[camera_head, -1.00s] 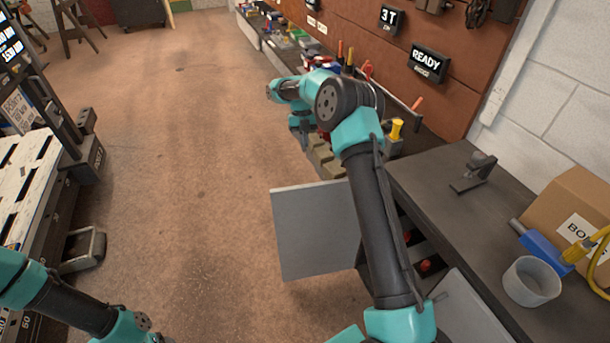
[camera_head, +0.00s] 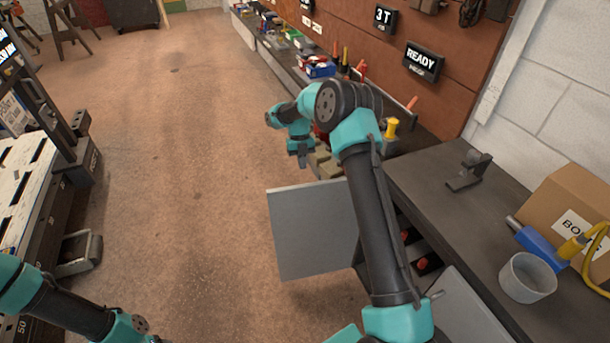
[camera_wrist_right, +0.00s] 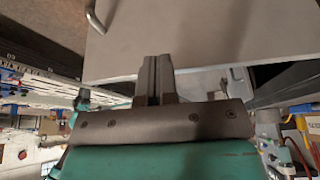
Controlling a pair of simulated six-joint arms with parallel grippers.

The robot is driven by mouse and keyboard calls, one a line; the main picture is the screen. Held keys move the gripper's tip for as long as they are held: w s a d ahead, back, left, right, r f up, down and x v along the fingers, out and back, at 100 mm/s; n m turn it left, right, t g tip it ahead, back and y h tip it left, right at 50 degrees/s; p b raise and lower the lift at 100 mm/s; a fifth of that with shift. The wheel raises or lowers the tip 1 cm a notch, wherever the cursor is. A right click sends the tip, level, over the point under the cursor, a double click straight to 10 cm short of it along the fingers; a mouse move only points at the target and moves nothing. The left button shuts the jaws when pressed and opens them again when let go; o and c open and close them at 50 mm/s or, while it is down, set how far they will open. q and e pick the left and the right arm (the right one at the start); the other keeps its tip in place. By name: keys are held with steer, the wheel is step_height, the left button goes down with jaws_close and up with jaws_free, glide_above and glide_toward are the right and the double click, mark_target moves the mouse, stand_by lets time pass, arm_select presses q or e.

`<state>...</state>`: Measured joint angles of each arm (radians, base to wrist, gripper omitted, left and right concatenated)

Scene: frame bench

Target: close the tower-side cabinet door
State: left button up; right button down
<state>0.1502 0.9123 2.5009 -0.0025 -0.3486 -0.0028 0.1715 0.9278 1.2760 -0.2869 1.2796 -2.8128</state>
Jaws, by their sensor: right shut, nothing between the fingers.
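The open cabinet door (camera_head: 312,235) is a flat grey panel standing out from the bench into the aisle. Its right edge is hidden behind my right arm. My right gripper (camera_head: 302,160) is shut and empty, just beyond the door's upper edge in the head view. In the right wrist view, the closed fingers (camera_wrist_right: 156,80) point at a pale panel (camera_wrist_right: 220,35), which looks like the door, with a curved metal handle (camera_wrist_right: 96,20) at its left. The fingertips overlap the panel's edge there; I cannot tell whether they touch it. My left gripper is outside the frame.
The dark workbench (camera_head: 435,190) runs along the right wall, with a grey cup (camera_head: 527,277), a cardboard box (camera_head: 570,205) and a blue-and-yellow tool (camera_head: 540,243) on it. Red items (camera_head: 422,263) show in the open cabinet. A second grey panel (camera_head: 468,312) is nearer. The floor (camera_head: 190,190) at left is clear.

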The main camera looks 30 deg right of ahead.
steer(key=shift+s+a+f, duration=0.25)
steer(key=shift+s, duration=0.5)
steer(key=shift+s+a+f, duration=0.2)
steer(key=shift+s+f, duration=0.1)
steer(key=shift+s, duration=0.45)
steer(key=shift+s+a+f, duration=0.25)
steer(key=shift+s, duration=0.5)
steer(key=shift+s+a, duration=0.1)
